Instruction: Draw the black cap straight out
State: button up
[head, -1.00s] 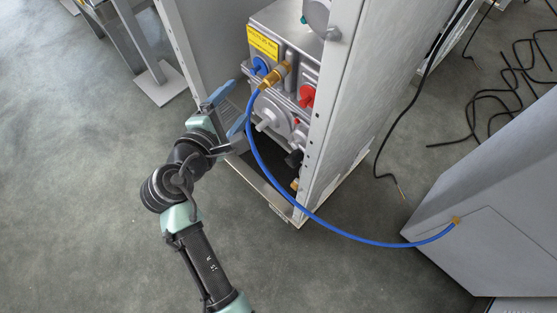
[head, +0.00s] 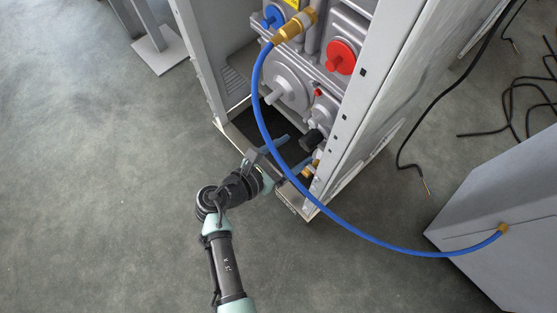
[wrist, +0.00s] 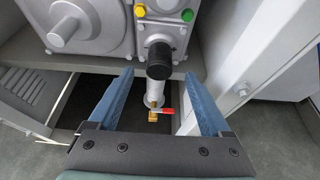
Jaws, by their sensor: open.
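The black cap (wrist: 159,60) sits on the lower end of the grey pump housing in the wrist view, above a pipe with a red lever (wrist: 166,111). It also shows in the head view (head: 311,140), low inside the open cabinet. My gripper (wrist: 157,82) is open, its two blue fingers apart. In the wrist view the cap appears between the fingertips, nearer the right one, with a gap on both sides. In the head view my gripper (head: 290,152) is at the cabinet's lower front. I cannot tell how far the fingertips are from the cap in depth.
The cabinet's side panel (head: 370,110) stands close to the right of the cap. A blue hose (head: 345,231) arcs from a brass fitting (head: 295,25) past my gripper to a grey box (head: 500,260). A red knob (head: 341,57) is above. Open floor lies left.

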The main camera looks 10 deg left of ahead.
aim_at(304, 144)
jog(key=b+x, duration=0.2)
jog(key=x, duration=0.4)
jog(key=shift+w+d+f+b, duration=0.1)
jog(key=shift+w+d+b, duration=0.15)
jog(key=shift+w+b, duration=0.05)
grip_shut()
jog(key=s+a+p, duration=0.3)
jog(key=s+a, duration=0.1)
jog(key=s, duration=0.2)
jog(key=shift+s+a, duration=0.25)
jog(key=shift+a, duration=0.15)
dwell(0.9)
